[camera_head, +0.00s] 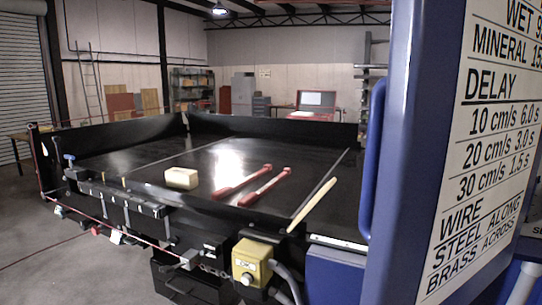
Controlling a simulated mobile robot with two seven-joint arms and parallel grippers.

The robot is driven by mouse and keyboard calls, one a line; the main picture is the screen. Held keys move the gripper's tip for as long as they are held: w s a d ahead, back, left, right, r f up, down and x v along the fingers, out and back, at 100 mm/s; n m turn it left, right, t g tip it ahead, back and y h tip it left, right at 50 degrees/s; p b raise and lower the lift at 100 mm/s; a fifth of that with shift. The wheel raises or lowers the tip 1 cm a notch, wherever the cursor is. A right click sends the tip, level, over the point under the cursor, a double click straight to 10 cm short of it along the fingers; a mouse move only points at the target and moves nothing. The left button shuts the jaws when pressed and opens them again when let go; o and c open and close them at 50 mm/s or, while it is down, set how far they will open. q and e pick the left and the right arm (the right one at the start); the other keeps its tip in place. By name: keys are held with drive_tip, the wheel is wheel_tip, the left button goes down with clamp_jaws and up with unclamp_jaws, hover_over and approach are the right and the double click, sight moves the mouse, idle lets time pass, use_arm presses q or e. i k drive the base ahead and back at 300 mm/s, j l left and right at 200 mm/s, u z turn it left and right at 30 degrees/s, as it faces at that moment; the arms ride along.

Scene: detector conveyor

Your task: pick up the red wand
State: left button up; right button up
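Two red wand-like bars lie side by side on the black conveyor belt (130,165), right of its middle. The left red wand (241,182) and the right red wand (265,187) both slant from lower left to upper right, with a narrow gap between them. I cannot tell which one the task means. Neither of my grippers is in view.
A cream block (181,178) sits on the belt left of the wands. A pale stick (312,205) lies to their right at the near edge. A yellow control box (252,262) is mounted at the front. A tall blue cabinet with a printed sign (490,130) blocks the right side.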

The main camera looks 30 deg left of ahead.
sight(219, 194)
drive_tip(key=j, duration=0.5)
drive_tip(key=k+j+z, duration=0.15)
drive_tip(key=j, duration=0.8)
drive_tip(key=k+j+z, duration=0.1)
drive_tip(key=j, duration=0.35)
